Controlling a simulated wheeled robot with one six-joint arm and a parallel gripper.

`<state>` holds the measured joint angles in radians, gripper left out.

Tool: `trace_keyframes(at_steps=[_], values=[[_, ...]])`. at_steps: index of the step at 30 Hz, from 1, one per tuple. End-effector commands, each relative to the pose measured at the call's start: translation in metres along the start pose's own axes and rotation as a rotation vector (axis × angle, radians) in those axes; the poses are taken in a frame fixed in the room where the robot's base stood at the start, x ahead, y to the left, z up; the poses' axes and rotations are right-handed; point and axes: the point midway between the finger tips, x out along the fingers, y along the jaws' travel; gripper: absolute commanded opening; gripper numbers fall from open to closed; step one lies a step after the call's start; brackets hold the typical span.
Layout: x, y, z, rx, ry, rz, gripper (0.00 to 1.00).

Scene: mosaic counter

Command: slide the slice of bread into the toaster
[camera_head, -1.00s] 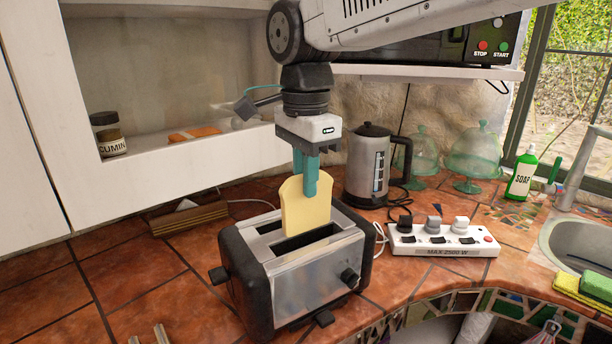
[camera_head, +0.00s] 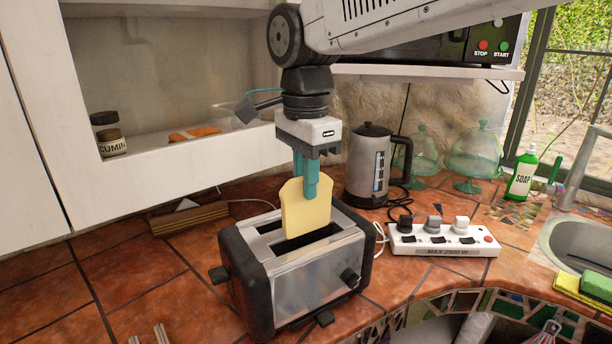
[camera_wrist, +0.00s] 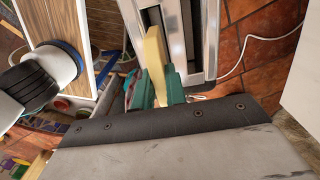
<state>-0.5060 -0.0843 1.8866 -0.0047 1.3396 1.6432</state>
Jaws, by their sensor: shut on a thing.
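The pale yellow slice of bread (camera_head: 306,211) hangs upright from my gripper (camera_head: 310,188), whose teal fingers are shut on its upper part. The metal and black toaster (camera_head: 312,282) stands on the tiled counter directly below. The bread's lower edge is at the toaster's top, by the dark slots; I cannot tell whether it has entered one. In the wrist view, the bread (camera_wrist: 156,48) is seen edge-on between my gripper's fingers (camera_wrist: 156,84), with the toaster's metal top (camera_wrist: 196,40) beside and beyond it.
A power strip (camera_head: 440,242) and a kettle (camera_head: 368,168) stand right of the toaster. Glass domes (camera_head: 474,160), a soap bottle (camera_head: 521,174) and a sink lie further right. A wooden holder (camera_head: 188,218) is behind left. The counter left of the toaster is mostly clear.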

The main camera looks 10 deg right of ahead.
Motion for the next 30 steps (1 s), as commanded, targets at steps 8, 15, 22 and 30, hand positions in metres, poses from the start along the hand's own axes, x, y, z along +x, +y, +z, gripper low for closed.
trace_keyframes(at_steps=[8,15,22,30], values=[[0.009,0.000,0.000,0.000,0.000,0.001,0.05],[0.016,0.000,0.000,0.000,0.000,0.001,0.05],[0.023,0.000,0.000,0.000,0.000,0.001,0.05],[0.031,0.000,0.000,0.000,0.000,0.002,0.05]])
